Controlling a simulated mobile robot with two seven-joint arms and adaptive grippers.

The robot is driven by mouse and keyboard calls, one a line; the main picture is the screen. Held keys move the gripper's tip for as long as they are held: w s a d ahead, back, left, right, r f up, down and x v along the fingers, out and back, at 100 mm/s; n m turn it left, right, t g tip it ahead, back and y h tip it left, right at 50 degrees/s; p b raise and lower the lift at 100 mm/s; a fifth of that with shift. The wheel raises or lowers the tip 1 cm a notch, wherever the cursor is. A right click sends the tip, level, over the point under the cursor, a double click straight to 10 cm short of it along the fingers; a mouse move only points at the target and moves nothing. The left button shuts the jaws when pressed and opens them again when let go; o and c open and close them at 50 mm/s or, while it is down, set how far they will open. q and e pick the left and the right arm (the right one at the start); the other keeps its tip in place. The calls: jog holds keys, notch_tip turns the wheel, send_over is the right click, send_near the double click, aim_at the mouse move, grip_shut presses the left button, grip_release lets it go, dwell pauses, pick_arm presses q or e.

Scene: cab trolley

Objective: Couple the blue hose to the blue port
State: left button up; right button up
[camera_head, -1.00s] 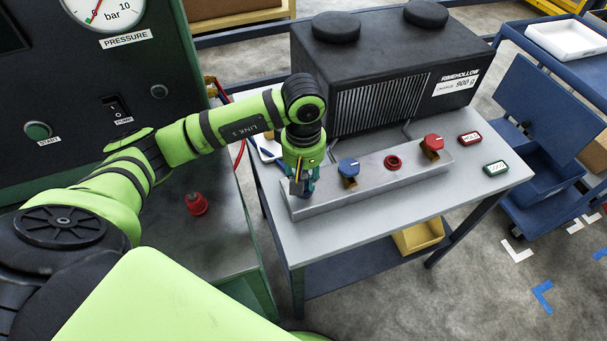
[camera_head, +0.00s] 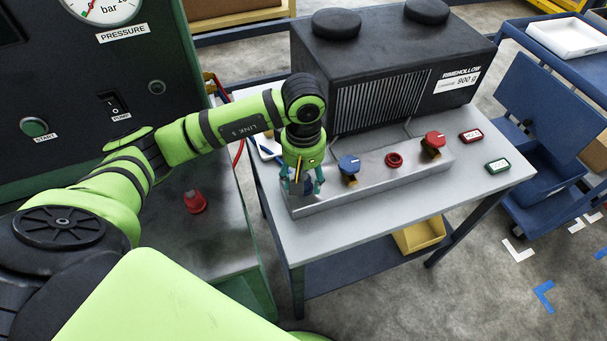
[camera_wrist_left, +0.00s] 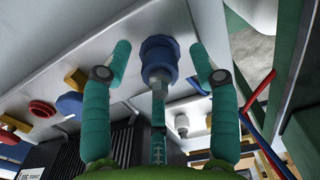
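A blue coupling (camera_wrist_left: 160,60) with a metal stem is at the left end of the grey manifold (camera_head: 375,185). It also shows partly behind the fingers in the head view (camera_head: 301,187). My left gripper (camera_head: 303,187) points down over it. In the left wrist view, the fingers (camera_wrist_left: 160,62) stand apart on both sides of the coupling, with visible gaps. I cannot tell coupling from port here, or whether they are fully seated. A thin blue line, perhaps hose, shows left of the manifold (camera_head: 268,153). My right gripper is out of view.
A blue-handled valve (camera_head: 348,167), a red port ring (camera_head: 393,160) and a red-handled valve (camera_head: 433,142) are further right on the manifold. A black chiller box (camera_head: 390,70) stands behind. A red plug (camera_head: 195,202) is on the left cabinet.

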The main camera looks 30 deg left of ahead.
pick_arm(q)
notch_tip(320, 180, up, 12)
dwell(0.6)
jog(key=o, duration=0.8)
notch_tip(320, 180, up, 9)
jog(key=p, duration=0.6)
